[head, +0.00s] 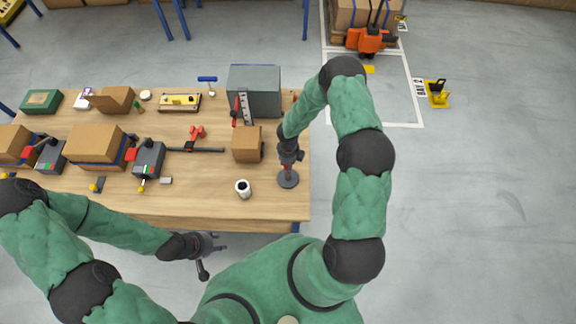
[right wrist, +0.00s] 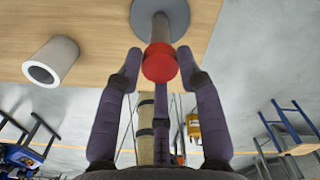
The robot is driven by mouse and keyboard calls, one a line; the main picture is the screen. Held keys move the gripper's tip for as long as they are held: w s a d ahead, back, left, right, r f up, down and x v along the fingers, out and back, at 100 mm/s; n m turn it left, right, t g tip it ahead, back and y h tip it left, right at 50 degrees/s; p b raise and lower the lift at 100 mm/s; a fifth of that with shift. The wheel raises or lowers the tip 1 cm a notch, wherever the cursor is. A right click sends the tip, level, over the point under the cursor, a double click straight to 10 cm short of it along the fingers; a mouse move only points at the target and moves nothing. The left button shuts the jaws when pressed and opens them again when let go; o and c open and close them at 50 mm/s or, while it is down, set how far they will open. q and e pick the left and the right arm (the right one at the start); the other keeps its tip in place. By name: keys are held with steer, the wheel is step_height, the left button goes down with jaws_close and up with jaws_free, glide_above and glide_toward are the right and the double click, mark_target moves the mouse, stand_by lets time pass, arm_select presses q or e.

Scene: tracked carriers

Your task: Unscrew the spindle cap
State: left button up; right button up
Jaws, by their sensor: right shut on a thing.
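The spindle cap (right wrist: 159,64) is a round red piece on top of a grey spindle post (right wrist: 153,28). The post rises from a round dark base (right wrist: 172,14), which in the head view stands near the table's right end (head: 289,181). My right gripper (right wrist: 160,68) is over the post, with its purple-grey fingers shut on the cap from both sides. In the head view the right gripper (head: 288,162) points down and mostly hides the cap. My left gripper (head: 213,257) is empty in front of the table's front edge, its fingers spread apart.
A white hollow cylinder (head: 243,191) and a cardboard box (head: 247,145) stand left of the spindle. A grey cabinet (head: 255,88) is behind. The wooden table (head: 205,190) holds several boxes and devices farther left. Open floor lies to the right.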

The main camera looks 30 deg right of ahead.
steer(key=shift+r, duration=0.3)
steer(key=shift+r+p, duration=1.15)
stand_by(0.3)
steer(key=shift+r+p, duration=1.5)
steer(key=shift+r, duration=0.3)
steer(key=o, duration=0.5)
steer(key=shift+c, duration=0.2)
steer(key=c, duration=0.5)
steer(key=shift+c, duration=0.2)
